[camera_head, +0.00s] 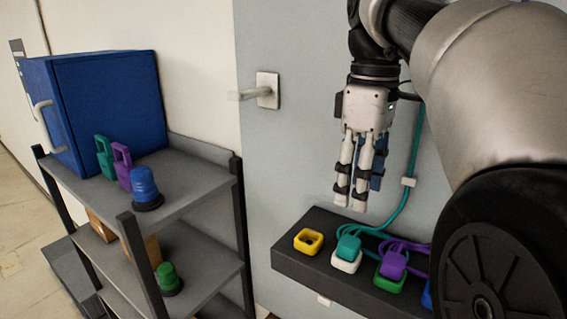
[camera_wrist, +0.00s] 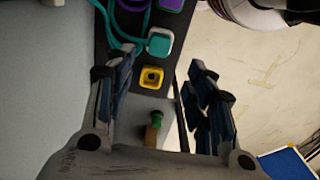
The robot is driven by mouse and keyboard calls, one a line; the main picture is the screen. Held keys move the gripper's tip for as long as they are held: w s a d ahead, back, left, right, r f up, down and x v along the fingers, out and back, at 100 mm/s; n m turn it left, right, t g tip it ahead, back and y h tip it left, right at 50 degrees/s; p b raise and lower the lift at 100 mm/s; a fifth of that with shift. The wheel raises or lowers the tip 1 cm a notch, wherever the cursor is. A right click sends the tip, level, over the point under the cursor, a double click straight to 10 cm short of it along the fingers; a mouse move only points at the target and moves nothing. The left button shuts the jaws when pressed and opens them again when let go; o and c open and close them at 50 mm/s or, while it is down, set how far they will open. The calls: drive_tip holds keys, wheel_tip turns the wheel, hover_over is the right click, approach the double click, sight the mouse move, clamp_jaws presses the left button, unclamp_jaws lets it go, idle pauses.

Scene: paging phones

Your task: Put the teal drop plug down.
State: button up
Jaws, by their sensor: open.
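The teal drop plug (camera_head: 348,246) sits on the white socket (camera_head: 346,262) of the dark ledge, with its teal cord (camera_head: 411,165) running up the wall. The plug also shows in the wrist view (camera_wrist: 159,42), over the white socket, beyond my fingertips. My gripper (camera_head: 353,201) points down above the ledge, apart from the plug. Its fingers are spread in the wrist view (camera_wrist: 160,80) with nothing between them. How deep the plug sits in the socket cannot be told.
The ledge (camera_head: 290,261) also has an empty yellow socket (camera_head: 308,241), a purple plug (camera_head: 393,264) on a green socket, and a partly hidden blue socket. A shelf at left bears a blue box (camera_head: 105,105), teal and purple tags and a blue beacon (camera_head: 145,186).

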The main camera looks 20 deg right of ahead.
drive_tip(key=s+a+f+m+t, duration=0.2)
drive_tip(key=s+a+f, duration=0.3)
drive_tip(key=f, duration=0.5)
drive_tip(key=s+a+f+m+t, duration=0.2)
drive_tip(key=s+a+f+m, duration=0.3)
drive_tip(key=s+f, duration=0.3)
wheel_tip(320, 180, down, 2)
drive_tip(key=shift+a+f+m+t, duration=0.25)
drive_tip(key=shift+a+m+t, duration=0.05)
drive_tip(key=shift+a+t, duration=0.15)
drive_tip(key=shift+s+f, duration=0.1)
wheel_tip(320, 180, down, 27)
drive_tip(key=b, duration=2.7)
drive_tip(key=shift+f, duration=0.2)
drive_tip(key=shift+r, duration=0.1)
